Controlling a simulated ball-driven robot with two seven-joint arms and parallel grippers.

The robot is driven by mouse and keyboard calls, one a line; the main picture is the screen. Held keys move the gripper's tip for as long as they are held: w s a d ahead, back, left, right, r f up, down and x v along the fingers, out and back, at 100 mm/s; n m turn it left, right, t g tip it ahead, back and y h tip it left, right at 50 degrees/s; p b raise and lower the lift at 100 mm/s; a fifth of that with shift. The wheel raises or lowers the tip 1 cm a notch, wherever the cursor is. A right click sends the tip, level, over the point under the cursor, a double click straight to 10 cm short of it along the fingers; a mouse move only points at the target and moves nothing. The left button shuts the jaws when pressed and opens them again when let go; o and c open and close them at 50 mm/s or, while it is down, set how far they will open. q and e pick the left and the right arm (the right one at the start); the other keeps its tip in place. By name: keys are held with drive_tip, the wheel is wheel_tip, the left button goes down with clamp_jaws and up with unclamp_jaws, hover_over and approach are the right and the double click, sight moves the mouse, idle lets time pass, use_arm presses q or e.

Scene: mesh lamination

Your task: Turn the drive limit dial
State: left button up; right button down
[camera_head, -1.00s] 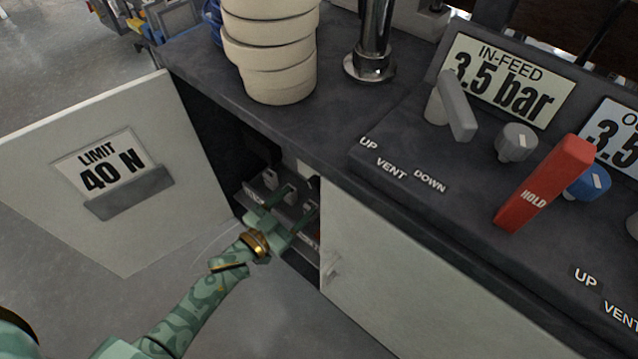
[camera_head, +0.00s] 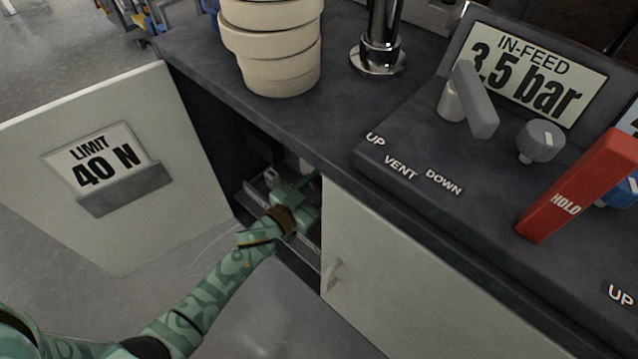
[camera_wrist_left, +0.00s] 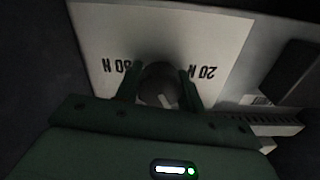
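The drive limit dial (camera_wrist_left: 160,84) is a dark round knob on a pale plate (camera_wrist_left: 205,35) marked 80 N and 20 N, seen in the dim left wrist view. My left gripper (camera_wrist_left: 161,72) has its fingers apart, one on each side of the dial. I cannot tell whether they touch it. In the head view my left gripper (camera_head: 303,196) reaches into the open cabinet, and its hand hides the dial there. A LIMIT 40 N card (camera_head: 100,163) sits in a holder on the open white door (camera_head: 150,105). My right gripper is not in view.
The dark bench top (camera_head: 200,50) overhangs the cabinet; the closed white door (camera_head: 400,260) bounds the opening on the right. Tape rolls (camera_head: 280,70) stand above. A red HOLD lever (camera_head: 575,195) and grey IN-FEED lever (camera_head: 474,100) are at right.

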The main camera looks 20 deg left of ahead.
use_arm(q)
drive_tip(key=shift+c, duration=1)
drive_tip(key=m, duration=0.5)
drive_tip(key=shift+f+m, duration=0.1)
drive_tip(key=shift+m, duration=0.2)
drive_tip(key=m, duration=0.2)
drive_tip(key=shift+m, duration=0.3)
drive_tip(key=m, duration=0.2)
drive_tip(key=shift+m+b, duration=0.3)
drive_tip(key=shift+b, duration=0.05)
drive_tip(key=shift+m, duration=0.6)
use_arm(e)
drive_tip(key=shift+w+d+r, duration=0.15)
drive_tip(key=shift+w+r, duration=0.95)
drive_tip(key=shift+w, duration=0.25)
